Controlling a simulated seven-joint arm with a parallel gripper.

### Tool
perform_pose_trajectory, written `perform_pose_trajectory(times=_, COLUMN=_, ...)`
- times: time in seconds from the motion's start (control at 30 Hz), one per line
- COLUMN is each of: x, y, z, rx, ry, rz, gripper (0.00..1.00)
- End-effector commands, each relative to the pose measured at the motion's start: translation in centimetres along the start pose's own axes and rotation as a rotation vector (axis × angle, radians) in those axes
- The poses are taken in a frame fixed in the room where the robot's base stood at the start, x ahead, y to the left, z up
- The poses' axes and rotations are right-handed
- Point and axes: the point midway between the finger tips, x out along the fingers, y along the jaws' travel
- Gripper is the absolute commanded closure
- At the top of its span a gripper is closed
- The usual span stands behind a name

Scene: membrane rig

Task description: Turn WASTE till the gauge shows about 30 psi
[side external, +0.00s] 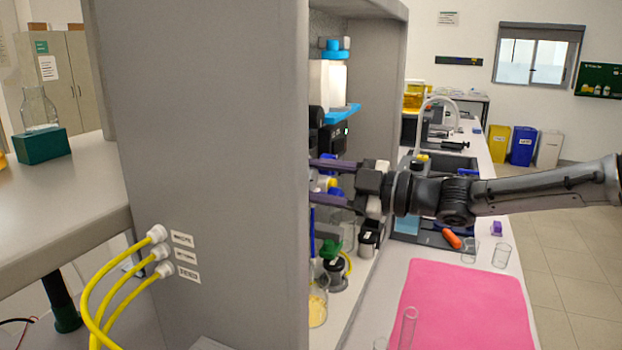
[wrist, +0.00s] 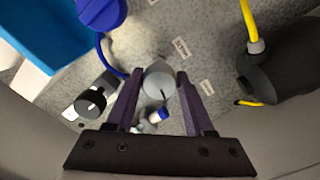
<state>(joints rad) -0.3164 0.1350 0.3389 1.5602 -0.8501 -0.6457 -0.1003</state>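My gripper (side external: 313,181) reaches from the right into the grey rig, its two purple fingers spread apart and their tips partly behind the side panel. In the wrist view my gripper (wrist: 160,74) has one finger on each side of a round pale grey knob (wrist: 158,80) with a dark line on its face. The fingers look open around it; I cannot tell whether they touch it. A white label (wrist: 181,47) is above and right of the knob, another (wrist: 206,87) to its right; neither reads clearly. I cannot make out which knob is WASTE, nor a gauge reading.
A blue-capped part (wrist: 100,12) and a black cylindrical fitting (wrist: 90,102) are left of the fingers; a dark rounded body (wrist: 282,70) with a yellow tube is right. The rig's grey side panel (side external: 215,120) hides much of the inside. A pink mat (side external: 465,305) lies on the bench.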

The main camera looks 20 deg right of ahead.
Motion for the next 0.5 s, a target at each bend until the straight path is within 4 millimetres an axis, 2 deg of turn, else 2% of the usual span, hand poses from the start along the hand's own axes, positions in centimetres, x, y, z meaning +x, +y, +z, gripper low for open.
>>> perform_pose_trajectory(times=0.03, x=-0.01, y=-0.02, z=0.04, rx=0.001, ry=-0.001, rz=0.000, gripper=0.36)
perform_pose_trajectory(times=0.1, x=-0.01, y=0.00, z=0.02, rx=0.001, ry=0.000, rz=0.000, gripper=0.24)
perform_pose_trajectory(times=0.13, x=0.00, y=0.01, z=0.02, rx=0.001, ry=0.000, rz=0.000, gripper=0.20)
perform_pose_trajectory(times=0.5, x=-0.49, y=0.12, z=-0.02, rx=0.001, ry=0.000, rz=0.002, gripper=0.20)
